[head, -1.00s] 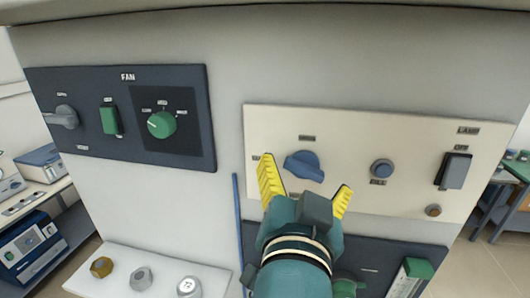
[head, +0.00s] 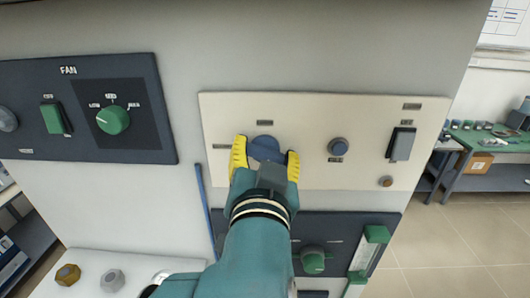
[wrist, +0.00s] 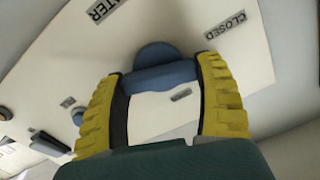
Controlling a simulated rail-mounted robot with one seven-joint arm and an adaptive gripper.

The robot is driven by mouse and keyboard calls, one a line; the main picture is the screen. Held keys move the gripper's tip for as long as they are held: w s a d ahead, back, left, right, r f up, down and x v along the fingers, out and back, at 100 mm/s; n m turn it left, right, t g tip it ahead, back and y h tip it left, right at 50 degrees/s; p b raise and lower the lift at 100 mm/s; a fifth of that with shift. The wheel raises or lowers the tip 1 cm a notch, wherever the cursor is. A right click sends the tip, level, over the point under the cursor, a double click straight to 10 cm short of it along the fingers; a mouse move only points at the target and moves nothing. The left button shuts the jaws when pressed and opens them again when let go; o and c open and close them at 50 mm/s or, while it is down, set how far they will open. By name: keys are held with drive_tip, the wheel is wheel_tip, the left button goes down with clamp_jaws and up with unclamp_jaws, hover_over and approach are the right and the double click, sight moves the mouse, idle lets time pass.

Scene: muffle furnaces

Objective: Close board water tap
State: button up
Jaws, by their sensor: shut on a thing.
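The water tap is a blue knob (head: 265,149) on the cream board (head: 310,178), in the upper left part of that board. It also shows in the wrist view (wrist: 158,72), below the partly cut "WATER" label and left of the "CLOSED" label. My gripper (head: 266,156) has its yellow fingers on either side of the knob. In the wrist view the fingertips (wrist: 160,68) press against the knob's two sides, so the gripper is shut on it. The gripper hides the lower part of the knob in the head view.
The cream board also carries a round blue button (head: 338,147), a dark rocker switch (head: 401,144) and a small brown knob (head: 385,182). A dark fan panel (head: 85,110) is at left. A dark panel with a green knob (head: 313,260) lies below. A blue rod (head: 205,212) stands left of my arm.

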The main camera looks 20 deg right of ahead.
drive_tip(key=n, duration=0.4)
drive_tip(key=shift+r+p, duration=0.1)
drive_tip(key=shift+p, duration=0.2)
drive_tip(key=o, duration=1.2)
drive_tip(key=shift+s+a, duration=0.1)
drive_tip(key=v, duration=1.2)
